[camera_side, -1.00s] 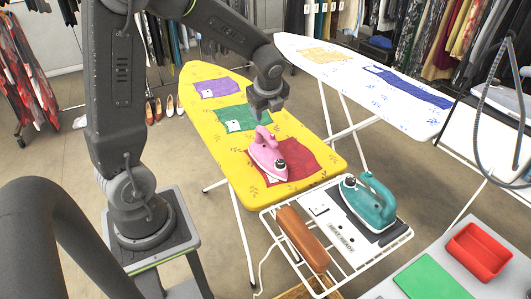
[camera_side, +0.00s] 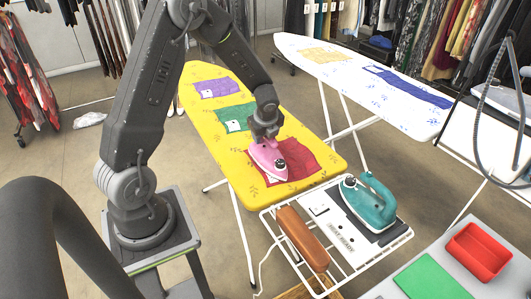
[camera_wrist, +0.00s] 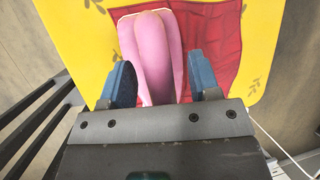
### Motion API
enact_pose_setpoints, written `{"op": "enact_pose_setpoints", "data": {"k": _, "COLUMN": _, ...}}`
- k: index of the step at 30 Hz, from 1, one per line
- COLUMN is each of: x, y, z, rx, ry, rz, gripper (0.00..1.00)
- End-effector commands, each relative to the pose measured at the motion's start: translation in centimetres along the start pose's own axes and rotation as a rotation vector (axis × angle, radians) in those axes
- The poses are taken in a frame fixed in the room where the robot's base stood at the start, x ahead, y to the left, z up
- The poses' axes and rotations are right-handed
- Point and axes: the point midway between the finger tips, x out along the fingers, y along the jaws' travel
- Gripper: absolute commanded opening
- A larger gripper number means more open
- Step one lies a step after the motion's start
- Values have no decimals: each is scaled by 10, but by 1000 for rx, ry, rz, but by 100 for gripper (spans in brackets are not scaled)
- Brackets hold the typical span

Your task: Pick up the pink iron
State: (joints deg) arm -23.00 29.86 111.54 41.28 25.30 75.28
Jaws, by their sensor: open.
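The pink iron (camera_side: 268,161) stands on a red cloth (camera_side: 297,163) on the yellow ironing board (camera_side: 240,160). My gripper (camera_side: 266,136) is directly over the iron, down at its handle. In the wrist view the pink iron (camera_wrist: 152,50) extends between the two blue fingers of my gripper (camera_wrist: 165,85). The fingers are open, one on each side of the handle, with a visible gap on the right. Whether the left finger touches it I cannot tell. My gripper hides the upper part of the handle in the side view.
A teal iron (camera_side: 368,203) stands on a wire rack (camera_side: 270,215) beside a brown padded roll (camera_side: 303,238). A green cloth (camera_side: 238,118) and a purple cloth (camera_side: 216,88) lie farther back on the yellow board. A white ironing board (camera_side: 345,75) stands behind.

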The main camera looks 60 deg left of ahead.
Motion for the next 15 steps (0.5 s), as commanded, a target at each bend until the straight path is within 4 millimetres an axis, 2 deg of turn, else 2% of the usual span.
{"op": "enact_pose_setpoints", "data": {"k": 7, "x": 1, "y": 0, "z": 0, "rx": 0, "ry": 0, "rz": 0, "gripper": 55}}
{"op": "enact_pose_setpoints", "data": {"k": 15, "x": 1, "y": 0, "z": 0, "rx": 0, "ry": 0, "rz": 0, "gripper": 30}}
